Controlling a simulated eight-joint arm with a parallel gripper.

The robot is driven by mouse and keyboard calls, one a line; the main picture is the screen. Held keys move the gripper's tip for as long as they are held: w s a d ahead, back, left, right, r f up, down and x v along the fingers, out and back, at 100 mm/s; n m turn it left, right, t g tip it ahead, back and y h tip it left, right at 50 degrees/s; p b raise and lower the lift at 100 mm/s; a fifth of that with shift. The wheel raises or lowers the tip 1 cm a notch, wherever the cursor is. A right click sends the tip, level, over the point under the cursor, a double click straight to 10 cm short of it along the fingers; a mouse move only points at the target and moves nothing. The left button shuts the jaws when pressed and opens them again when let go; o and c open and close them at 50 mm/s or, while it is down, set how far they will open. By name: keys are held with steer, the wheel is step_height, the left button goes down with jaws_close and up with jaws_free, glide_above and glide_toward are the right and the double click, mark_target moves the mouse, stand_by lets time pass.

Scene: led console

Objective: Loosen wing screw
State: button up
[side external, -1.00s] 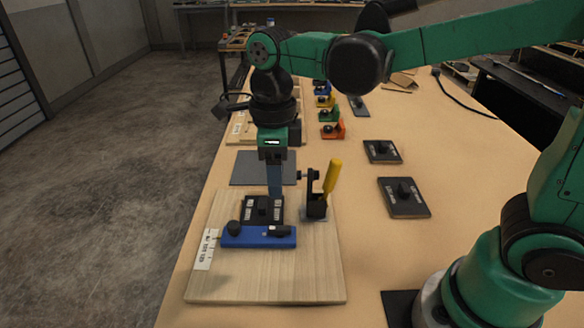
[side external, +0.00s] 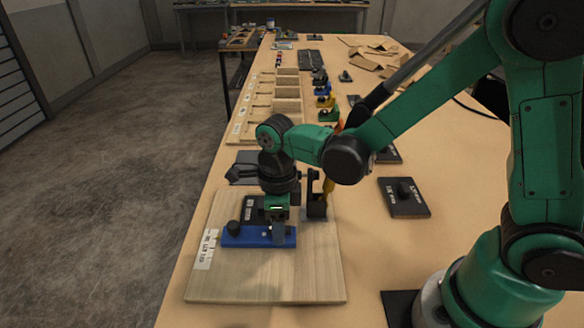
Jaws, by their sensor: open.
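A blue fixture bar (side external: 255,238) lies on the light wooden board, with a black round knob (side external: 234,228) at its left end. My gripper (side external: 279,238) points straight down at the bar's right end, where a small black part sat in the earlier frame; I take that part to be the wing screw. My fingers now hide it. My gripper is open, with its fingertips around or just above that spot; I cannot tell whether they touch it. A dark plate (side external: 250,212) lies behind the bar, partly hidden by my gripper.
A black clamp with a yellow handle (side external: 328,190) stands close to the right of my gripper. The wooden board (side external: 265,280) is clear in front. Dark knobbed plates (side external: 410,207) lie on the right of the table. Wooden trays (side external: 270,115) stand farther back.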

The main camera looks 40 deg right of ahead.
jaws_close()
